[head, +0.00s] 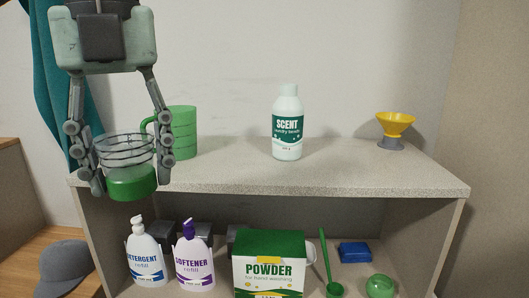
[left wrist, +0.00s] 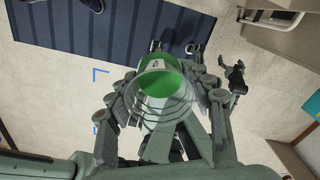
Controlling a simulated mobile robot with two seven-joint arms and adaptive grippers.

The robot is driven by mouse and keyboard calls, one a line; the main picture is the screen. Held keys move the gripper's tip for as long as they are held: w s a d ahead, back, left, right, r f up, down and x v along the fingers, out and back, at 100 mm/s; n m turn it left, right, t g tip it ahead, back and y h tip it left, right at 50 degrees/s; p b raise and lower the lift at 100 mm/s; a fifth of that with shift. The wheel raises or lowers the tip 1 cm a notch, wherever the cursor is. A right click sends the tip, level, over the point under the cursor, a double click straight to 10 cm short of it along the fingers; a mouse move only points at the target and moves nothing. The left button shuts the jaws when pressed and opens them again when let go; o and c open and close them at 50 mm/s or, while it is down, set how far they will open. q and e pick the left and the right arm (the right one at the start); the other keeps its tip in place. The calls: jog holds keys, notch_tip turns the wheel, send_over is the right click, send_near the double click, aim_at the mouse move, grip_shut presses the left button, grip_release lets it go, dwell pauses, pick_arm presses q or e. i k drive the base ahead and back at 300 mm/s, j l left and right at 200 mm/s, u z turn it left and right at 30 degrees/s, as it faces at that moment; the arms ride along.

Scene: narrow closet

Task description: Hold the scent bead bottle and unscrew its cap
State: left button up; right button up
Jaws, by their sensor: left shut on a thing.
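The scent bead bottle (head: 288,135) stands upright on the shelf top near its middle, white with a green label reading SCENT. Its white cap (head: 289,90) is on top. My left gripper (head: 127,175) hangs in front of the shelf's left end, well apart from the bottle. It is shut on a clear cup-like container with a green lower part (head: 132,184), one finger on each side. The container also shows in the left wrist view (left wrist: 160,84), between the fingers. I cannot clearly make out my right gripper in either view.
A green handled container (head: 184,132) stands behind my left gripper. A yellow funnel (head: 396,124) is at the right end of the shelf top (head: 345,170). Detergent (head: 146,262), softener (head: 195,265) and powder (head: 268,248) sit below. The shelf top around the bottle is clear.

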aim_at(288, 111)
jog(key=i, duration=0.9)
